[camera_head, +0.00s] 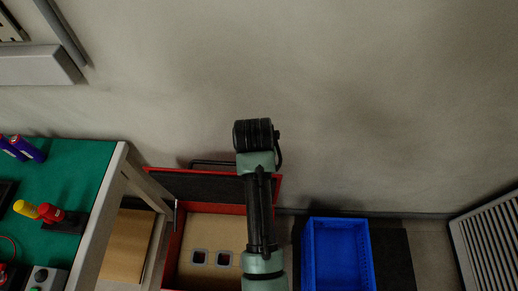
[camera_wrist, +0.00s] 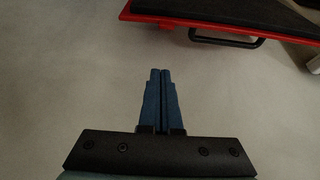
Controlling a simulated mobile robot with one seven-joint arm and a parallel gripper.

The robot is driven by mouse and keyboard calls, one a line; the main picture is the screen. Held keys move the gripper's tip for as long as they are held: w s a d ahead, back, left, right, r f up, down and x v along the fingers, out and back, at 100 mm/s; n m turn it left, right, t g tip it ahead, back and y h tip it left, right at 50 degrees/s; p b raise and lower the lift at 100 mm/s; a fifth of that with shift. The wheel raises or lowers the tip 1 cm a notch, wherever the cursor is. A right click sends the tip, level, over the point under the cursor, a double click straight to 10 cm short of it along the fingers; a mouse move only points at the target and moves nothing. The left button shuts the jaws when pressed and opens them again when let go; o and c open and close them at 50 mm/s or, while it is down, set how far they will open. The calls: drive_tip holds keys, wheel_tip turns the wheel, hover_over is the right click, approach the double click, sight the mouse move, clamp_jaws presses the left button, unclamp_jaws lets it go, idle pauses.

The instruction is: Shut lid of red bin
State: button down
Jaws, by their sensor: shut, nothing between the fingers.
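The red bin (camera_head: 173,262) stands on the floor at the lower middle of the head view, with a tan bottom and two small dark square items inside. Its lid (camera_head: 215,186), dark inside with a red rim, is raised at the bin's far side, and the bin is open. A black handle shows on the lid's far edge. In the wrist view the lid (camera_wrist: 228,17) and its handle (camera_wrist: 226,41) are at the top right. My gripper (camera_wrist: 161,72) is shut and empty, apart from the lid. In the head view my arm hides part of the bin and lid, and the fingers cannot be made out.
A blue crate (camera_head: 308,262) stands right of the red bin. A green-topped workbench (camera_head: 75,165) with tools is at the left, its leg close to the bin. A slatted grey unit (camera_head: 490,250) is at the far right. A plain grey wall lies behind.

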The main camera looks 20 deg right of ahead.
drive_tip(key=shift+s+f+p, duration=0.15)
drive_tip(key=shift+f+p, duration=0.3)
drive_tip(key=shift+f, duration=3.45)
